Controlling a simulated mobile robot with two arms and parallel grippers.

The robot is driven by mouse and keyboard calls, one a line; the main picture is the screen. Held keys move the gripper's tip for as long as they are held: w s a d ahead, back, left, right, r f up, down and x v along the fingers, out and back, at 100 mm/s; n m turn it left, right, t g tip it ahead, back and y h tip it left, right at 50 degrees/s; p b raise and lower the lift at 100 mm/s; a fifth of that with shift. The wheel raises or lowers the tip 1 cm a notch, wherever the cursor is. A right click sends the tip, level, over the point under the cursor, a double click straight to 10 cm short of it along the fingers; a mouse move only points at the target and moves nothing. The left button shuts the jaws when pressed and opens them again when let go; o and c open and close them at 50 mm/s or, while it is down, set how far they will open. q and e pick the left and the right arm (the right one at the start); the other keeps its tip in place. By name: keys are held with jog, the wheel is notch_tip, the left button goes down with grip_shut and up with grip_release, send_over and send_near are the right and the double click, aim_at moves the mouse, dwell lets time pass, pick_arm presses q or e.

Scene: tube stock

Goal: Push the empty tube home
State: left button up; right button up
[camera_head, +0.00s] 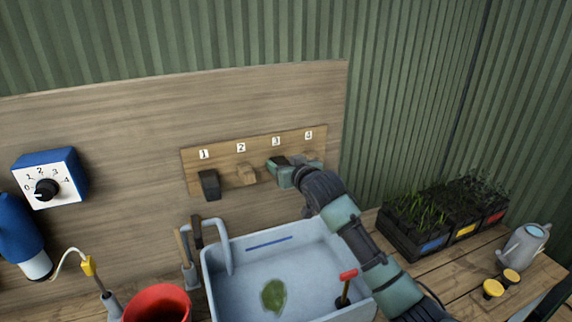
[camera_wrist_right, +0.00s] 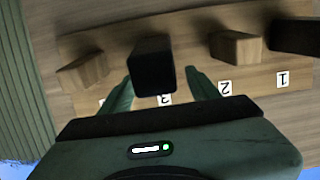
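A wooden rail (camera_head: 225,158) on the back board carries labels 1 to 4, with a block-like piece under each. Under 1 is a black piece (camera_head: 209,184); under 2 is a wooden piece (camera_head: 246,174). My right gripper (camera_head: 274,165) is at position 3 and hides much of that area. In the right wrist view, the black piece (camera_wrist_right: 153,66) at 3 stands between the two open fingers of my right gripper (camera_wrist_right: 160,75). A gap shows on its right; contact on its left is unclear. A wooden piece (camera_wrist_right: 83,71) is at 4. I cannot tell which piece is the empty tube. My left gripper is not in view.
Below the rail is a pale blue sink (camera_head: 216,280) with a grey tap (camera_head: 227,245).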

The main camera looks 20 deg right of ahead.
jog(key=shift+w+f, duration=0.2)
jog(key=b+v, duration=0.2)
jog(key=v, duration=0.5)
jog(key=shift+s, duration=0.35)
jog(key=shift+a+r, duration=0.1)
dwell(0.3)
